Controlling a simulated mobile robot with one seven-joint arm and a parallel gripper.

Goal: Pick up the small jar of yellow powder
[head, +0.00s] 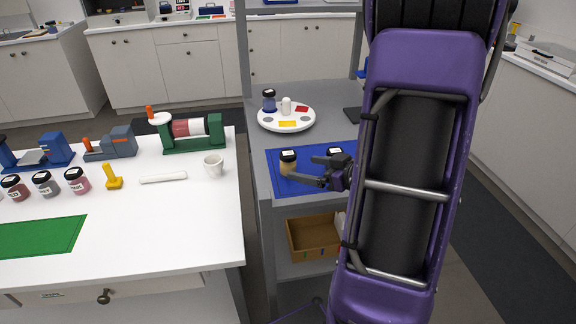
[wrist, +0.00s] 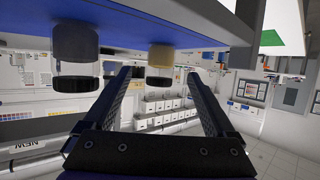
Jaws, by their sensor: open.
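The small jar of yellow powder (head: 288,164) stands upright on the blue mat (head: 284,187), its lid black. A second black-lidded jar (head: 335,153) stands to its right, partly hidden by my gripper. My gripper (head: 302,180) is open, low over the mat, with its fingers pointing left at the near side of the yellow jar. The wrist view is upside down. There the yellow jar (wrist: 161,58) hangs from the top, in line with the gap between the open fingers (wrist: 159,75), apparently beyond their tips. The dark grey jar (wrist: 75,44) is left of the fingers.
A shelf post rises at left. An open wooden drawer box (head: 313,238) sits below.

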